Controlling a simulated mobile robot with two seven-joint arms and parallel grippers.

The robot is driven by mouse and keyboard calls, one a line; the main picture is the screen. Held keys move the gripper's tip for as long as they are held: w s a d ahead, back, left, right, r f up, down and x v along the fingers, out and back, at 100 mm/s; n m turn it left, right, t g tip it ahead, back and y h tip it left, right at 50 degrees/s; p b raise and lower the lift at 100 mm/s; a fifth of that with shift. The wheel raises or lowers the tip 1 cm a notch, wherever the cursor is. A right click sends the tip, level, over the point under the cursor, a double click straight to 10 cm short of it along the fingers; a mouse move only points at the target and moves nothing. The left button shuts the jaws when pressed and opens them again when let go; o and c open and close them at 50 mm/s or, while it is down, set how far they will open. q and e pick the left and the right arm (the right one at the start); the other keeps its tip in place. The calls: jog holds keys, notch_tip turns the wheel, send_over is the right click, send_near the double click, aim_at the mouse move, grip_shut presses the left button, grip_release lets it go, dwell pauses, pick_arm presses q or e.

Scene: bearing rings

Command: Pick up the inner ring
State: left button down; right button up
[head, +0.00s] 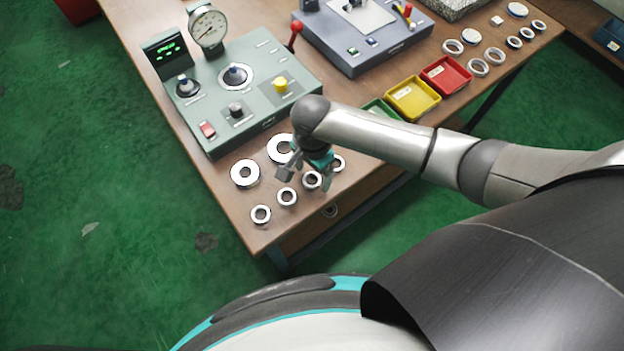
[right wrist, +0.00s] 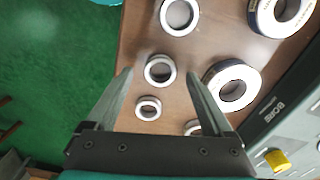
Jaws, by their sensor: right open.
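Several small silver rings lie in a row near the table's front corner, among them one at the corner end (head: 261,214) and one beside it (head: 287,196). Two larger rings, one (head: 245,173) and another (head: 281,148), lie behind them; no label tells which is the inner ring. My right gripper (head: 306,179) is over this row, open and empty. In the right wrist view a small ring (right wrist: 147,69) shows between its spread fingertips, below them, with a smaller-looking ring (right wrist: 148,116) nearer the palm. My right arm hides part of the row. My left gripper is out of view.
A green-grey console (head: 215,120) with a gauge and knobs stands just behind the rings. Yellow (head: 413,113) and red (head: 459,88) bins and a partly hidden green one stand to the right. More rings (head: 478,67) lie at far right. The table's front edge is close.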

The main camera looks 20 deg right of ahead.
jog(key=shift+f, duration=0.65)
grip_shut()
